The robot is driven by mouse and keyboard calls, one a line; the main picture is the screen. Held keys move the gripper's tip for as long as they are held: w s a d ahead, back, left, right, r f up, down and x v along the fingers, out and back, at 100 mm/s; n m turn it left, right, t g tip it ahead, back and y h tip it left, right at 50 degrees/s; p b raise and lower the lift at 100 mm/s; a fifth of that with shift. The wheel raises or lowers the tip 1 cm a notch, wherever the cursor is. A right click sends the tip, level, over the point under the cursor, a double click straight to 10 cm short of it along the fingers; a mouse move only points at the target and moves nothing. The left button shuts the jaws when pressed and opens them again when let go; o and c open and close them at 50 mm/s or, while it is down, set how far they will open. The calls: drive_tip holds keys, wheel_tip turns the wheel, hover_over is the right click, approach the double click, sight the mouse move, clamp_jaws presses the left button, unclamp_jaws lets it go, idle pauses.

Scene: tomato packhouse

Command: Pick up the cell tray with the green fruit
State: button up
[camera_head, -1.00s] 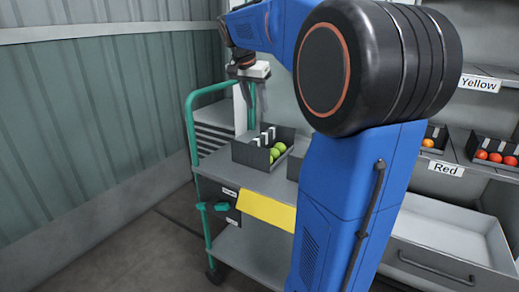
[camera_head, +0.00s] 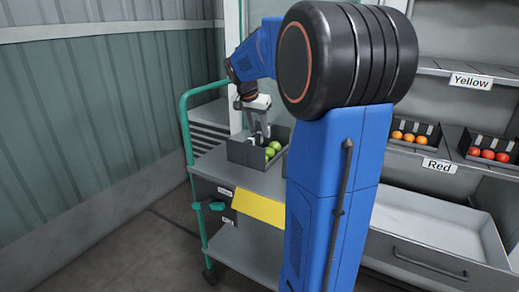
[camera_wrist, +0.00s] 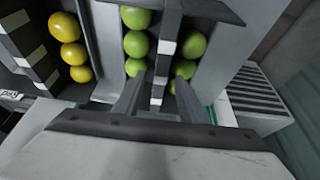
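The cell tray (camera_head: 240,154) with green fruit (camera_head: 271,151) is a dark grey box on the top of a cart. In the wrist view it shows (camera_wrist: 205,8) with two rows of green fruit (camera_wrist: 136,43) and a grey divider with white marks between the rows. My gripper (camera_head: 260,133) is down at the tray, pointing into it. In the wrist view my gripper (camera_wrist: 159,78) is open, one finger on each side of the divider. I cannot tell whether the fingers touch it. The tray's lower part is partly hidden by my gripper in the wrist view.
Another tray with yellow fruit (camera_wrist: 68,40) lies close beside the green one. The cart has a teal frame (camera_head: 186,130) and a yellow panel (camera_head: 259,207). Shelves at right hold trays of orange fruit (camera_head: 409,137) and red fruit (camera_head: 488,154), with an open drawer (camera_head: 430,230) below.

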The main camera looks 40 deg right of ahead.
sight(259, 133)
drive_tip(key=x, duration=0.3)
drive_tip(key=shift+f, duration=0.15)
clamp_jaws()
idle(1.2)
